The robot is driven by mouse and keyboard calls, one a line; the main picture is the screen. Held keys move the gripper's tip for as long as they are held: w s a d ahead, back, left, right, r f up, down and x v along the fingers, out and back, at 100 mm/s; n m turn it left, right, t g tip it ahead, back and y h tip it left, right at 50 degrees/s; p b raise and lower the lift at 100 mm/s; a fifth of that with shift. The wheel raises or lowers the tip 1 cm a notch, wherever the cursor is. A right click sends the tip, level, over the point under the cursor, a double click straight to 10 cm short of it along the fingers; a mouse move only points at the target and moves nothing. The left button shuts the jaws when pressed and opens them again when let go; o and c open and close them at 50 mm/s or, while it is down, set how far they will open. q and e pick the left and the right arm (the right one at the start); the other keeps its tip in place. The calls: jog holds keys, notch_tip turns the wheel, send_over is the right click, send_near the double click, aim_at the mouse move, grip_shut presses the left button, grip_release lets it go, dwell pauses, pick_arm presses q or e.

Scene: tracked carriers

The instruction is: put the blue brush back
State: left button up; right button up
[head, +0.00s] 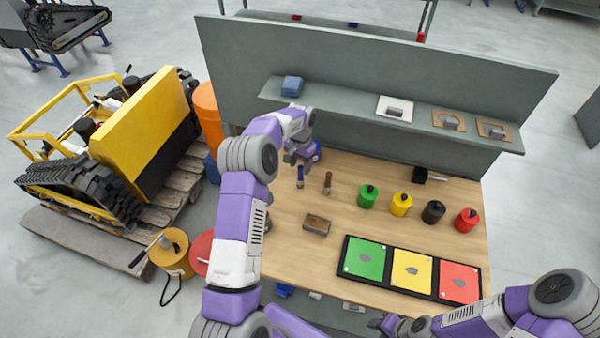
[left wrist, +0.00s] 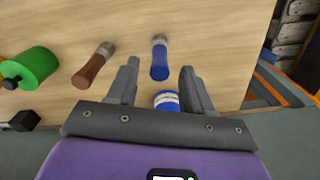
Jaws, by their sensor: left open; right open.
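The blue brush (head: 300,178) stands out on the wooden table near its back left, below the shelf. In the left wrist view the blue brush (left wrist: 159,62) has a blue handle and a pale upper end, and lies ahead between my open fingers, not gripped. My left gripper (head: 297,158) is open and empty, just behind the brush in the head view. A blue can with a white band (left wrist: 167,101) is close to my left fingers; part of it is hidden. My right gripper (head: 378,322) is at the bottom edge, open, away from the brush.
A brown brush (head: 327,183) stands right of the blue one. A brown block (head: 316,225) lies in front. Green, yellow, black and red canisters (head: 401,204) and a tray of coloured squares (head: 388,284) fill the right. A grey shelf (head: 350,112) overhangs the back.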

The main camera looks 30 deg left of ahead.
pick_arm(q)
notch_tip(320, 180, up, 6)
jog(key=shift+f, duration=0.2)
dwell(0.4)
